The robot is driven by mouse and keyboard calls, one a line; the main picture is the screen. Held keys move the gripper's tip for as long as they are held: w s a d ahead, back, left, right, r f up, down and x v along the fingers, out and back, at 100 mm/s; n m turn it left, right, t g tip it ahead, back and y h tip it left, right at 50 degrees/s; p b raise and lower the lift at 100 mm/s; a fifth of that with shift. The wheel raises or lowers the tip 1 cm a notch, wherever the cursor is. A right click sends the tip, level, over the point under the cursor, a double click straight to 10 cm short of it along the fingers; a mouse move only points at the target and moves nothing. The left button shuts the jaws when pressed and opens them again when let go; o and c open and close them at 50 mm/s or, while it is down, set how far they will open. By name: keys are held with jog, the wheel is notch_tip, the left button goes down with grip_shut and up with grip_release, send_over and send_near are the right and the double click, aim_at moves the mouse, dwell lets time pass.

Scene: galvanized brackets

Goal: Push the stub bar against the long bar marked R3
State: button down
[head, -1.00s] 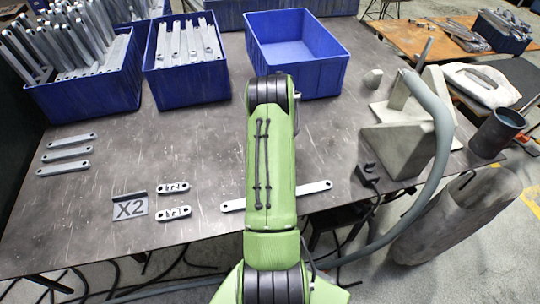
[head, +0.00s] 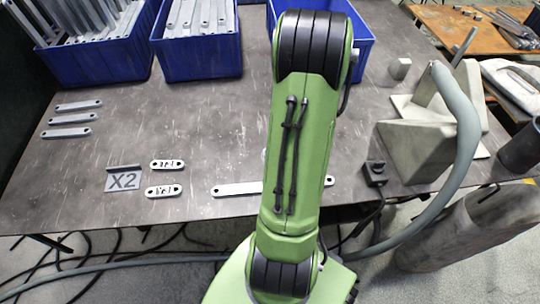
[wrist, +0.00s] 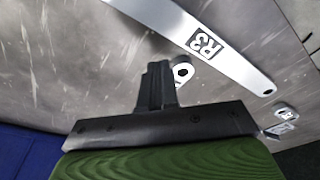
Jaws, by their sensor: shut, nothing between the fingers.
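The long bar marked R3 (wrist: 208,42) runs diagonally across the top of the wrist view, with a hole near its right end. In the head view the long bar (head: 238,189) lies near the table's front edge, its middle hidden behind my arm. A short grey piece with a hole, apparently the stub bar (wrist: 183,70), lies just below R3 in the wrist view. It is mostly hidden by my gripper (wrist: 160,75), which is shut and empty right beside it. I cannot tell whether the piece touches R3 or my fingers. The gripper is hidden in the head view.
Two short marked bars (head: 166,165) lie left of the long bar, beside an X2 plate (head: 123,180). Several plain bars (head: 72,119) lie farther left. Blue bins (head: 199,55) line the back. A grey stand (head: 420,145) with a thick hose is at right.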

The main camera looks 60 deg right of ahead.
jog(key=w, duration=0.5)
jog(key=shift+w+d, duration=0.3)
jog(key=shift+w+f+b, duration=0.1)
jog(key=shift+f+b, duration=0.55)
jog(key=shift+b, duration=0.05)
jog(key=shift+f, duration=0.15)
jog(key=shift+s+a, duration=0.15)
jog(key=shift+s, duration=0.1)
